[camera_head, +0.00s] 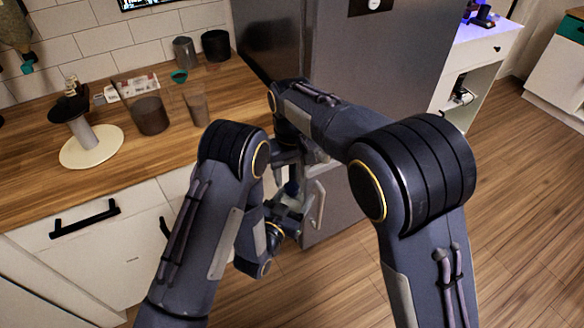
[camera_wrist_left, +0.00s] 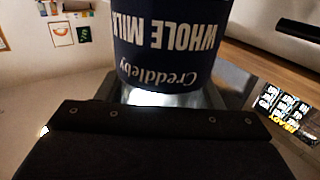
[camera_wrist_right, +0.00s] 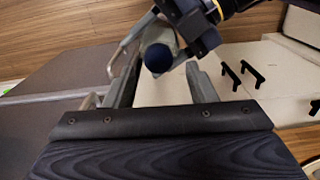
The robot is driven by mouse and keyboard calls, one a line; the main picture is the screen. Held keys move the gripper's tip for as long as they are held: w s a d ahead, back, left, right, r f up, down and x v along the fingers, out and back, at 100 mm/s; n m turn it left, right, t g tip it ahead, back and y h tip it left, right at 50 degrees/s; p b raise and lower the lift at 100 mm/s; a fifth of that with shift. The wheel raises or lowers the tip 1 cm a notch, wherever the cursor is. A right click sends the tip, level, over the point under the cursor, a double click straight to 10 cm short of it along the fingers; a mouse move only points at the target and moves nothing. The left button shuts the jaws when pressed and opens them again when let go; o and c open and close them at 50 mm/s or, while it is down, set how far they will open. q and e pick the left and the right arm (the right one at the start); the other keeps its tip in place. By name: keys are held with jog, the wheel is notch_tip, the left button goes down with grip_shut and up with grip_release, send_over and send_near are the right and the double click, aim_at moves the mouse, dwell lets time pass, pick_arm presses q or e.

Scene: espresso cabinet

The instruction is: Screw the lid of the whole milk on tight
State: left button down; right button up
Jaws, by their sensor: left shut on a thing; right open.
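The whole milk bottle (camera_wrist_left: 165,45) fills the top of the left wrist view, its dark blue label upside down. My left gripper (camera_wrist_left: 166,97) is shut on it. In the right wrist view, the dark blue lid (camera_wrist_right: 158,58) is seen end-on, with part of the pale bottle behind it. My right gripper (camera_wrist_right: 162,72) is open, with one finger on each side of the lid in the picture. I see no contact; the depth gap is unclear. In the head view both grippers are bunched in front of the fridge, and my arms hide most of the bottle.
A steel fridge (camera_head: 335,50) with a handle (camera_head: 317,205) stands close behind the grippers. The wooden counter (camera_head: 225,95) at left holds a brown-tinted container (camera_head: 150,115), a glass (camera_head: 196,108) and a stand on a round cream base (camera_head: 91,147). Open floor lies to the right.

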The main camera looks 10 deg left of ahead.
aim_at(292, 186)
notch_tip(292, 186, up, 3)
jog(key=n, duration=0.5)
jog(key=shift+w, duration=0.1)
jog(key=shift+f, duration=4.05)
jog(key=c, duration=1)
